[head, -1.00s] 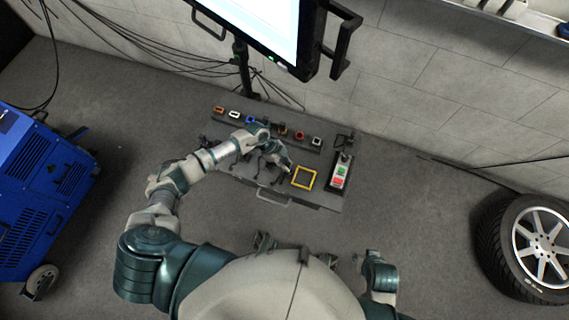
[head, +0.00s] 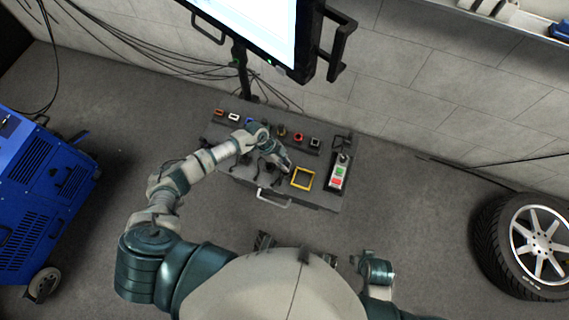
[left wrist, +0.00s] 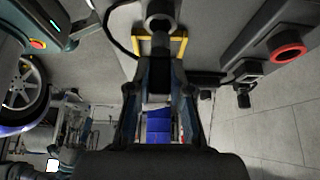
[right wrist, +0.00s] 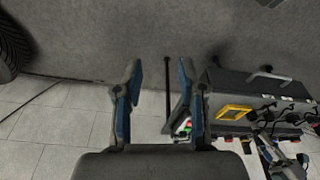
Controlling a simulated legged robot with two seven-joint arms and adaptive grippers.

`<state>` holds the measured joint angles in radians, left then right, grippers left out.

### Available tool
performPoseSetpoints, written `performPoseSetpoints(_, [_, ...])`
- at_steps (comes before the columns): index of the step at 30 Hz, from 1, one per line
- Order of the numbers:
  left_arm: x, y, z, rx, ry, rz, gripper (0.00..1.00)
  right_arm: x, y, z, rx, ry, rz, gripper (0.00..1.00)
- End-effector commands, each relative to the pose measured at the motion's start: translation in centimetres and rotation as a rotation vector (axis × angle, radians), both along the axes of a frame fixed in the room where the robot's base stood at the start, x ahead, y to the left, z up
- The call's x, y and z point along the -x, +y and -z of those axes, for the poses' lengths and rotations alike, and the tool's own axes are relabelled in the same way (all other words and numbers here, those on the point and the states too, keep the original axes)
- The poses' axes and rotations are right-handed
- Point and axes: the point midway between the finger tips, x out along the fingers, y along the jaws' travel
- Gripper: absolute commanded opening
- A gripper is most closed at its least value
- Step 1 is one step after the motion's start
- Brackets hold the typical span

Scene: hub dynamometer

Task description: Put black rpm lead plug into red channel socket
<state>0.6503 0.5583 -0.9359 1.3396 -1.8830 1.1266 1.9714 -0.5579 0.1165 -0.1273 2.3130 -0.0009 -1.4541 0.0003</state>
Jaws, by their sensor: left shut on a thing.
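My left gripper (head: 284,165) is over the bench, left of the yellow frame. In the left wrist view its fingers (left wrist: 159,72) are shut on a dark plug (left wrist: 160,46), with a grey ring-shaped end and a black cable looping left. I take it for the black rpm lead plug; no label is readable. The red channel socket (head: 299,136) is in the bench's back row. It also shows as a red ring (left wrist: 288,53) at the right of the left wrist view, apart from the held plug. My right gripper (right wrist: 161,70) is open and empty, away from the bench.
The yellow square frame (head: 302,178) lies on the bench (head: 322,198), beside a button box (head: 339,175). Other coloured sockets line the back row; another dark plug (left wrist: 243,82) hangs near the red socket. A monitor (head: 250,25) stands behind. A blue machine (head: 40,195) and a wheel (head: 535,245) flank the floor.

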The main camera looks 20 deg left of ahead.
Motion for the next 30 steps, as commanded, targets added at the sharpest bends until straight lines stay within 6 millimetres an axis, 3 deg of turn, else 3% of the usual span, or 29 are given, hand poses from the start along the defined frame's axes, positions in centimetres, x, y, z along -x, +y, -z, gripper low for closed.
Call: performPoseSetpoints(30, [0.0, 0.0, -1.6, 0.000, 0.000, 0.000, 0.00, -0.4, 0.2, 4.4, 0.001, 0.011, -0.004, 0.40])
